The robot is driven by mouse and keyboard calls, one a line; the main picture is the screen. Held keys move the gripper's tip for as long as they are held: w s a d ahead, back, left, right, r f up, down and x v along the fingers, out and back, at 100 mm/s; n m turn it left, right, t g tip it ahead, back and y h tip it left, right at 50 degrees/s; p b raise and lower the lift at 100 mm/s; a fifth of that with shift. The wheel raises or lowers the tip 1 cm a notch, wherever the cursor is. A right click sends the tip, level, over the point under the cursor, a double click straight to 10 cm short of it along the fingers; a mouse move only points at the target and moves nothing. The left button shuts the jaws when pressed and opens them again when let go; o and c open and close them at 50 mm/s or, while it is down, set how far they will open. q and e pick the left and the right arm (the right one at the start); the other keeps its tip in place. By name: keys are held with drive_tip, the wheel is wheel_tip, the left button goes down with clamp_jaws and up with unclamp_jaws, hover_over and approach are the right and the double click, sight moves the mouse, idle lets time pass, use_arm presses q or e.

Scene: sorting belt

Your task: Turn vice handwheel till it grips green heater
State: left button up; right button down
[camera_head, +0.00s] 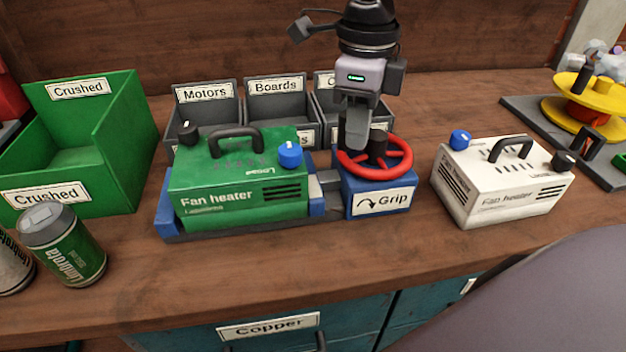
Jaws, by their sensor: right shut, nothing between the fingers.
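The green fan heater (240,190) stands upright in the vice, between its blue jaws (316,208); I cannot tell whether the jaws press on it. The red handwheel (402,158) lies flat on top of the blue vice block (350,200), whose front label reads "Grip" with a curved arrow. My right gripper (354,145) points down at the left part of the handwheel, its fingers shut with nothing between them. The fingertips hide part of the wheel, and I cannot tell whether they touch it. My left gripper is not in view.
A white fan heater (500,185) stands right of the vice. Grey bins (205,112) labelled "Motors" and "Boards" stand behind. A green "Crushed" bin (110,150) and cans (62,245) are at left. A yellow reel (590,108) is at right. The bench front (400,255) is clear.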

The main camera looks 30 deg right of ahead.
drive_tip(key=shift+s+d, duration=0.15)
drive_tip(key=shift+s, duration=0.05)
drive_tip(key=shift+s+d, duration=0.15)
drive_tip(key=shift+s, duration=0.1)
wheel_tip(320, 180, up, 9)
drive_tip(key=p, duration=0.5)
drive_tip(key=shift+p, duration=0.4)
